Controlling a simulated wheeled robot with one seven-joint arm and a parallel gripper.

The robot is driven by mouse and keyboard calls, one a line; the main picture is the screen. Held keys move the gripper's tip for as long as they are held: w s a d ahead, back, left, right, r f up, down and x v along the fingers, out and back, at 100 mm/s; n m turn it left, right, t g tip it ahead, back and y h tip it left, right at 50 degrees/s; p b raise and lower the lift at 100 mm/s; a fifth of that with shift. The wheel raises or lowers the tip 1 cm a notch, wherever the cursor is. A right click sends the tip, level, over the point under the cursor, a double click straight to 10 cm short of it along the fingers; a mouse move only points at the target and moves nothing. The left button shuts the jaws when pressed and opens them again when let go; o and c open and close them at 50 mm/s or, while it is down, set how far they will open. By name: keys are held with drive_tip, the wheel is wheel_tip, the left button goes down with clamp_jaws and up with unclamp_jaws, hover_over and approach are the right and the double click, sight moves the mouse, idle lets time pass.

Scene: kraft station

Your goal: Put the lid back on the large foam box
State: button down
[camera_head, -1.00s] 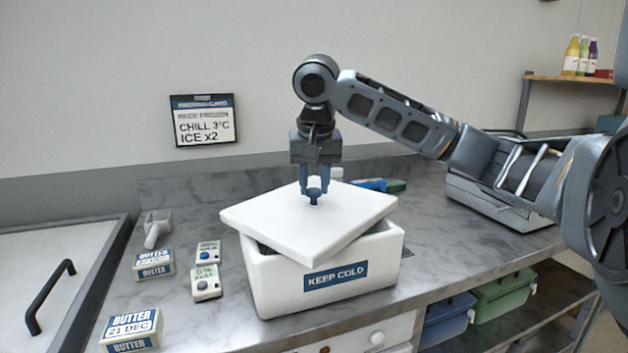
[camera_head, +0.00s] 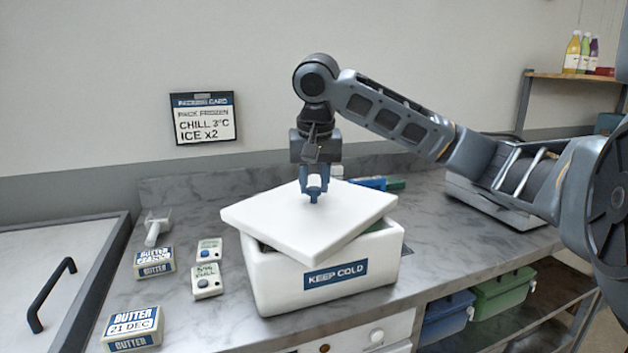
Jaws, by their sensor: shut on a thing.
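The large foam box (camera_head: 285,290) is white with a blue KEEP COLD label on its front and stands on the counter. Its white lid (camera_head: 290,225) lies over the top, turned askew to the rim and overhanging at the left. An opening shows at the box's right back corner and a dark gap at its left. My gripper (camera_head: 313,194) is above the lid's middle, shut on the lid's small blue knob. Whether the lid rests on the rim or hangs just above it, I cannot tell.
Blue and green items (camera_head: 380,184) lie behind the box. The marble counter (camera_head: 440,235) is clear to the right.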

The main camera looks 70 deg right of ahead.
drive_tip(key=shift+c, duration=1)
unclamp_jaws()
drive_tip(key=shift+r, duration=0.1)
drive_tip(key=shift+r+p, duration=3.45)
drive_tip(key=shift+p, duration=0.1)
drive_tip(key=shift+c, duration=0.2)
clamp_jaws()
drive_tip(key=shift+f+b, duration=1.45)
drive_tip(key=shift+f, duration=1.65)
